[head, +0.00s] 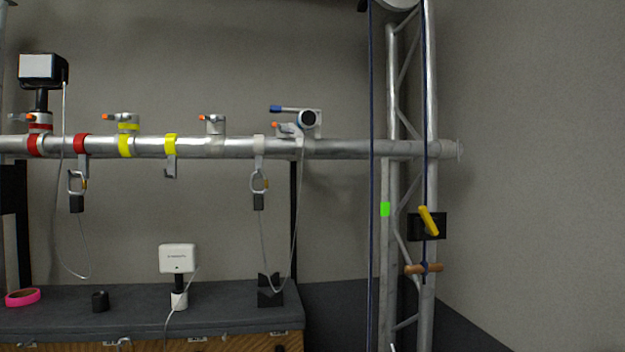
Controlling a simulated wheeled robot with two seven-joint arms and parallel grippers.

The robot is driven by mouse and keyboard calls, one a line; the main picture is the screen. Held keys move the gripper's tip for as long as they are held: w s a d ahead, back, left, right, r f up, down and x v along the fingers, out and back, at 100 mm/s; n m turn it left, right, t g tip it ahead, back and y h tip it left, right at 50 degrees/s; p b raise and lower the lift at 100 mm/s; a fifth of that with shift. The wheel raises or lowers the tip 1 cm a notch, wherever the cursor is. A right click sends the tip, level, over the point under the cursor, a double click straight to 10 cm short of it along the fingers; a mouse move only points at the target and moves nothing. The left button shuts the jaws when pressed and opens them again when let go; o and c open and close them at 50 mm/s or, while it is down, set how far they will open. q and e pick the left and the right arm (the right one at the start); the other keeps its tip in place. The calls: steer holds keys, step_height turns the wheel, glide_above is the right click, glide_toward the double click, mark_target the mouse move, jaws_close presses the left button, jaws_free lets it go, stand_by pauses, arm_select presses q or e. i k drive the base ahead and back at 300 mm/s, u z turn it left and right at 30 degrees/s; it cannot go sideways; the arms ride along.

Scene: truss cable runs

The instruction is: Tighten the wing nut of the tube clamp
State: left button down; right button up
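A horizontal silver tube (375,149) crosses the head view. Several tube clamps sit on it, each with an orange-tipped wing nut or lever. The clamp at far left (39,127) has red bands and carries a black device with a pale face (40,68). A yellow-banded clamp (128,122) and a plain grey clamp (214,126) sit to its right and carry nothing on top. A further clamp with an orange tip (288,128) is beside a round dark-faced device (307,119). I cannot tell how tight any wing nut is. Neither gripper is in view.
Carabiners (259,182) with thin cables hang below the tube. A white device (178,259), black ring (100,301) and pink tape roll (22,297) stand on a dark-topped case (225,306). A vertical truss (429,110) with dark rope and yellow cleat (428,220) stands right.

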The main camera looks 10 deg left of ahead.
mark_target(283, 128)
steer(key=z, duration=1.05)
steer(key=i, duration=0.35)
steer(key=u, duration=1.35)
